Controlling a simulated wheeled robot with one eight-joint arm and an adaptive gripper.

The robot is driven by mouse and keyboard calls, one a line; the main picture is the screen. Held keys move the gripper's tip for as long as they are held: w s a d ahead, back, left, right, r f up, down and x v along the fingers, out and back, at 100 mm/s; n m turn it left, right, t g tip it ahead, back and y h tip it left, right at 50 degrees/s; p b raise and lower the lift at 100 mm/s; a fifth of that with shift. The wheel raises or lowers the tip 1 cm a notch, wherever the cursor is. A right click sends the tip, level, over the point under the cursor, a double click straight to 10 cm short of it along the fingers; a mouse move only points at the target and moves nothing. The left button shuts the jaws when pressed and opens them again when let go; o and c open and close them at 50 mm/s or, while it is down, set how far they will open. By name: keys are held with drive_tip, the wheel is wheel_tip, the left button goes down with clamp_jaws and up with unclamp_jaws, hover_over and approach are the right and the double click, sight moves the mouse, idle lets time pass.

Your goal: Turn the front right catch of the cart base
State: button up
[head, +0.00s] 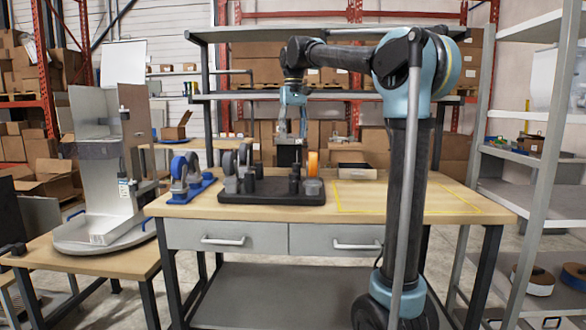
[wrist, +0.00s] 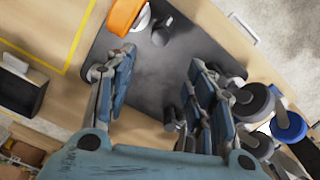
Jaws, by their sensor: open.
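The cart base (head: 268,197) is a flat black plate on the workbench, and it also fills the middle of the wrist view (wrist: 155,80). At its front right stand a dark upright post (head: 294,184) and a short grey cylinder (head: 313,188); I cannot tell surely which is the catch. In the wrist view a dark post (wrist: 161,33) stands near an orange wheel (wrist: 124,15). My gripper (head: 290,155) points down over the rear part of the base. In the wrist view its fingers are apart and nothing is between them (wrist: 161,60).
Grey wheels (head: 228,164) stand at the left of the base, beside a blue holder with wheels (head: 190,188). A black open box (head: 355,171) lies at the back right. A grey fixture (head: 105,165) stands on the left table.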

wheel_tip(320, 180, up, 3)
drive_tip(key=n, duration=0.5)
approach(294, 184)
drive_tip(key=w+f, duration=0.1)
drive_tip(key=f, duration=0.1)
drive_tip(key=w+f, duration=0.3)
drive_tip(key=f, duration=0.1)
drive_tip(key=shift+w+a, duration=0.3)
drive_tip(key=shift+w, duration=0.05)
drive_tip(key=c, duration=1.1)
